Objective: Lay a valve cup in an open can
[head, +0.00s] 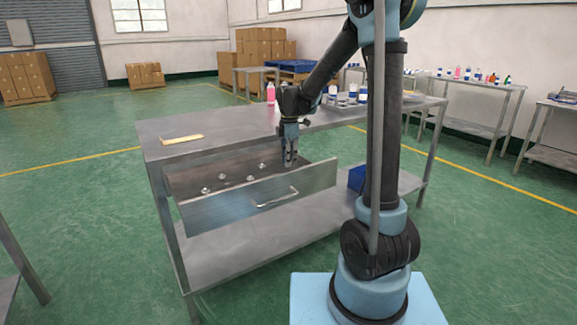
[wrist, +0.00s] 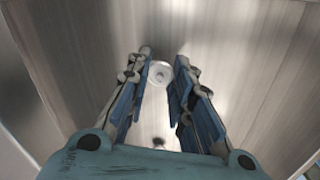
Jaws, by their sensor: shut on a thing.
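My gripper (head: 290,163) points down into the open drawer (head: 265,195) of the metal table. In the wrist view my gripper (wrist: 163,68) is shut on a pale round valve cup (wrist: 160,74) between its fingertips. In the head view that cup is hidden by the fingers. More small valve cups, such as one at the front (head: 206,190) and one farther back (head: 250,178), lie on the drawer floor. Cans with blue and white bodies (head: 362,95) stand in a group on the table top, partly behind my arm; I cannot tell which is open.
A pink bottle (head: 270,94) and a flat yellowish strip (head: 182,139) are on the table top (head: 225,126). A blue bin (head: 356,179) sits on the lower shelf. The drawer front with its handle stands out toward me. The green floor is clear around the table.

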